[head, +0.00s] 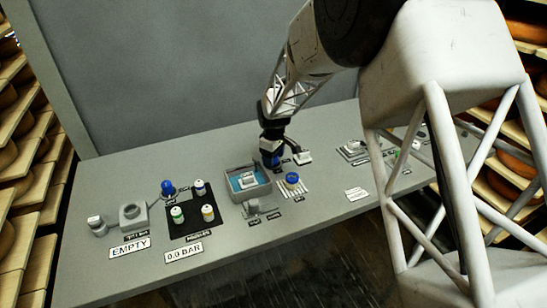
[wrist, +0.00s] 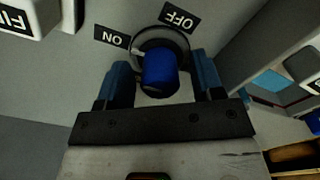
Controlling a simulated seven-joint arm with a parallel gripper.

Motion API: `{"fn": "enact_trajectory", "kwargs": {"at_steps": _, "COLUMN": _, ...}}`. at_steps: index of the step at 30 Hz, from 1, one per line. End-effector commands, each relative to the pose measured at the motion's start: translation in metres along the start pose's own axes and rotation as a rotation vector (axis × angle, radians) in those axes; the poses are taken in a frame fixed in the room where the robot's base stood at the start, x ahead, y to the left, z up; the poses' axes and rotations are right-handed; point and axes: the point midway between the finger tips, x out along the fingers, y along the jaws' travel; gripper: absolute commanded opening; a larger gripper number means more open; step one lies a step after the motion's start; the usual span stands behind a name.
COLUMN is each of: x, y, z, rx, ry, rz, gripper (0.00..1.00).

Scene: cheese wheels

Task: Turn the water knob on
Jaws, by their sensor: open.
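The blue water knob (wrist: 160,72) shows in the wrist view, on a round dark base against a grey surface. An ON label (wrist: 111,37) is at its upper left and an OFF label (wrist: 180,17) is above it at the right. My gripper (wrist: 162,82) is open, with one blue finger on each side of the knob. I cannot tell whether either finger touches it. In the head view my gripper (head: 272,158) reaches down at the back middle of the grey table, beside the water basin. The knob cannot be clearly told from the blue fingers there.
The basin (head: 236,196) with blue water stands just left of my gripper; its edge shows at the right in the wrist view. A blue-topped item (head: 292,179) is in front. A black mat (head: 190,233) with several capped jars lies further left. A grey wall (head: 180,75) stands behind.

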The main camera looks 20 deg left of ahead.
Motion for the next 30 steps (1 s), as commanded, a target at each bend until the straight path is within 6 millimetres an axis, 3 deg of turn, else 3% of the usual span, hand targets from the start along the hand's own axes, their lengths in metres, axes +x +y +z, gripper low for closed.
{"fn": "enact_trajectory", "kwargs": {"at_steps": 18, "x": -0.065, "y": 0.0, "z": 0.0, "rx": 0.0, "ry": 0.001, "rz": 0.001, "gripper": 0.61}}
{"fn": "enact_trajectory", "kwargs": {"at_steps": 30, "x": -0.076, "y": 0.0, "z": 0.0, "rx": 0.0, "ry": 0.001, "rz": 0.0, "gripper": 0.61}}
